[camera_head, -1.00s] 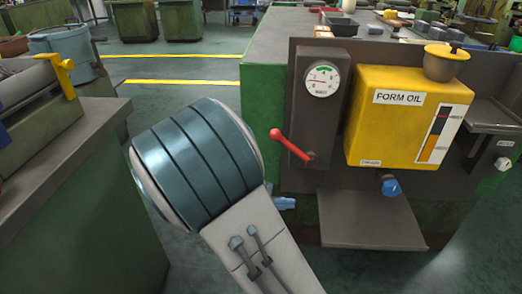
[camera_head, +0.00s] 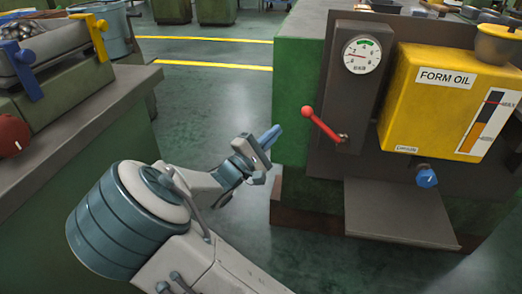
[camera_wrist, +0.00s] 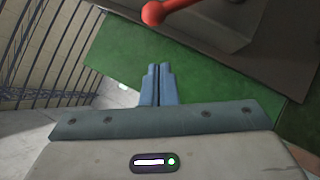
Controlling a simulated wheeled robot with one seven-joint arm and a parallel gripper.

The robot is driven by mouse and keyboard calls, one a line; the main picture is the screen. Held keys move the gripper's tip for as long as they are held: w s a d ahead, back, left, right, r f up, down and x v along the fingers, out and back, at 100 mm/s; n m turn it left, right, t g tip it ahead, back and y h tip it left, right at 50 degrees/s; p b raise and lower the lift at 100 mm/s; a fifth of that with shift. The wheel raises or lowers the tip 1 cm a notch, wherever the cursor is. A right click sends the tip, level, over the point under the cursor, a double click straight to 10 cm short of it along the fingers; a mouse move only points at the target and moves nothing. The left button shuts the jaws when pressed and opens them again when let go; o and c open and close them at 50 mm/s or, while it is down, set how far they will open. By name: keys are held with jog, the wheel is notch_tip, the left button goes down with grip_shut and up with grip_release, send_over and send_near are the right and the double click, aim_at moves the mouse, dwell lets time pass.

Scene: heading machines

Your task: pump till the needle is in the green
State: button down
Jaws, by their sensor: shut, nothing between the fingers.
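The red pump lever (camera_head: 322,125) slants up and left from its pivot on a dark panel, its ball knob at the upper left end. The round white gauge (camera_head: 362,54) sits above it, with a green band at the top of its dial. The thin needle appears to point left, outside the green; its exact reading is too small to tell. My gripper (camera_head: 275,132) is shut and empty, left of the knob, a little lower and apart from it. In the wrist view the blue fingertips (camera_wrist: 160,68) are together, and the red knob (camera_wrist: 153,13) shows beyond them at the top edge.
A yellow FORM OIL tank (camera_head: 440,100) with a blue knob (camera_head: 427,177) beneath it is right of the lever. A grey shelf (camera_head: 400,212) juts out below. A green bench (camera_head: 70,150) with a red knob stands at left. Open floor lies between.

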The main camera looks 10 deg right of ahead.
jog(key=d+r, duration=0.1)
jog(key=d+b, duration=0.1)
jog(key=d, duration=0.1)
jog(key=w+d+r, duration=0.1)
jog(key=d, duration=0.1)
jog(key=shift+r+b, duration=0.35)
jog(key=shift+r, duration=0.1)
